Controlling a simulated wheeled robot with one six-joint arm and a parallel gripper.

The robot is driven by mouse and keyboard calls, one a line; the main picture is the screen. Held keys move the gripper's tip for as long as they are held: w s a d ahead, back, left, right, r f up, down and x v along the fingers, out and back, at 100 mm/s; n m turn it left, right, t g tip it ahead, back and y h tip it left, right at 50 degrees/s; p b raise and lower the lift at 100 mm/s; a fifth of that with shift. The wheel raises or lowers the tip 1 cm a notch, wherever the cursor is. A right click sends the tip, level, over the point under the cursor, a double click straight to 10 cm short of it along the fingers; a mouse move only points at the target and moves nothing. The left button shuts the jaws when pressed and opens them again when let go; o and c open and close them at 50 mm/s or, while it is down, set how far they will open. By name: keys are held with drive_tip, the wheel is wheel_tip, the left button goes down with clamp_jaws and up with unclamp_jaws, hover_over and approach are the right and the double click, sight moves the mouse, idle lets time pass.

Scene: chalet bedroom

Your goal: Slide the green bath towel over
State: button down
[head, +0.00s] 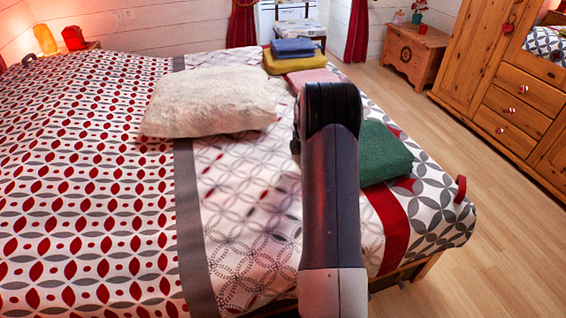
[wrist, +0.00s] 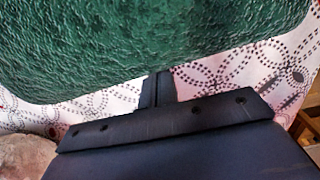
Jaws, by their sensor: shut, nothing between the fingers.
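The folded green bath towel (head: 384,154) lies on the patterned bedspread near the bed's right side, just right of my arm in the head view. In the wrist view the green towel (wrist: 160,45) fills the upper part. My gripper (wrist: 156,88) shows there as narrow dark fingers, shut with nothing between them. The fingertips are at the towel's near edge; I cannot tell whether they touch it. In the head view my arm hides the gripper and the towel's left part.
A fluffy cream pillow (head: 212,101) lies left of my arm. A pink folded cloth (head: 312,77) and a yellow one (head: 284,66) with a blue one (head: 293,47) on it lie farther back. A small red object (head: 460,189) is at the bed's right edge.

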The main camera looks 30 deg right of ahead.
drive_tip(key=shift+s+d, duration=0.15)
drive_tip(key=shift+d, duration=0.5)
drive_tip(key=a, duration=0.2)
drive_tip(key=w+a+r, duration=0.1)
drive_tip(key=a, duration=0.1)
drive_tip(key=shift+p, duration=0.35)
wheel_tip(320, 180, up, 9)
drive_tip(key=p, duration=0.1)
drive_tip(key=shift+s, duration=0.1)
